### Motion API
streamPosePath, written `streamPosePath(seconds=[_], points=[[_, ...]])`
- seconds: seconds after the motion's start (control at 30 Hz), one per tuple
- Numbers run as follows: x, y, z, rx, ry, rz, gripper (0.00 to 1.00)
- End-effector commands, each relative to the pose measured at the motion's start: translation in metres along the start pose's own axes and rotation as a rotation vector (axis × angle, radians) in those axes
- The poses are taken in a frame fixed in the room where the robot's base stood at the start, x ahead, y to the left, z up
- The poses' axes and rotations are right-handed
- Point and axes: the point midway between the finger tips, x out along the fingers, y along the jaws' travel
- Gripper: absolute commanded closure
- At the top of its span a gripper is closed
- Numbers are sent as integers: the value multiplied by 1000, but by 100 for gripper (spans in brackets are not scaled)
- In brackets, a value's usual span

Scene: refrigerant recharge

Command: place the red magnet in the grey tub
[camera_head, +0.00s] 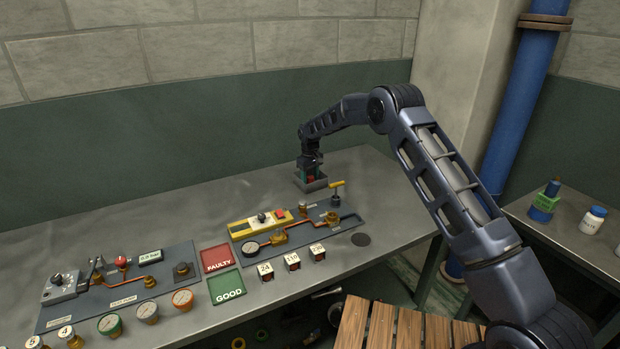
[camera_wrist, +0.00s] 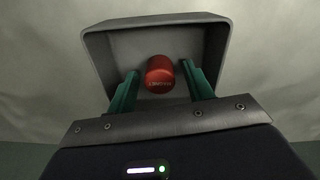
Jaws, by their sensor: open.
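The red magnet (camera_wrist: 160,76) is a small red cylinder with lettering on its side. In the wrist view it appears inside the outline of the grey tub (camera_wrist: 217,48). My gripper (camera_wrist: 158,80) is open, with its green fingers on either side of the magnet and a visible gap to each. In the head view my gripper (camera_head: 309,173) reaches down at the grey tub (camera_head: 312,187), near the back of the bench. A bit of red shows between the fingers there. I cannot tell whether the magnet touches the tub's floor.
A panel with a yellow strip (camera_head: 241,229), gauge and copper pipe lies in front of the tub. A red FAULTY mat (camera_head: 216,258) and green GOOD mat (camera_head: 226,286) lie left. Several gauges stand along the front. The bench behind the panels is clear.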

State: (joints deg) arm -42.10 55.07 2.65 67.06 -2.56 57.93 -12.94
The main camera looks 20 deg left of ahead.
Motion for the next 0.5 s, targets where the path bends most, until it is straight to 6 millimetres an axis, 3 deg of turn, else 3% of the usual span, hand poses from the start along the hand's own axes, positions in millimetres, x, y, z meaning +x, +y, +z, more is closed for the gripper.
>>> streamPosePath(seconds=[0.27, 0.5], points=[[-17, 0, -1, 0, 2, 0, 48], [-62, 0, 0, 0, 2, 0, 48]])
